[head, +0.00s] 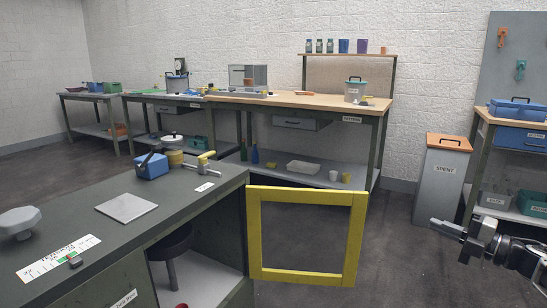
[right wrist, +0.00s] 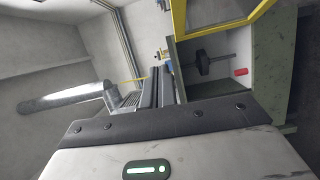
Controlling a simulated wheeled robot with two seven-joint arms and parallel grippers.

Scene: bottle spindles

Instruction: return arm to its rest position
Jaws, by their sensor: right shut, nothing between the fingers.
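My right gripper (head: 446,228) is at the right edge of the head view, its fingers pointing left, in open space in front of the shelves. It is apart from the yellow door frame (head: 254,235), which stands swung open at the front bench's end. In the right wrist view the gripper fingers (right wrist: 162,82) are together with nothing held. That view also shows part of the yellow frame (right wrist: 178,18), a dark spindle-like part (right wrist: 203,64) and a red object (right wrist: 241,72) inside the bench cabinet. My left gripper is not in view.
The front bench (head: 70,222) holds a blue box (head: 152,166), a grey plate (head: 126,208) and a grey knob (head: 18,222). A grey bin marked SPENT (head: 441,180) and a side bench (head: 487,117) stand behind my right gripper. Floor between is clear.

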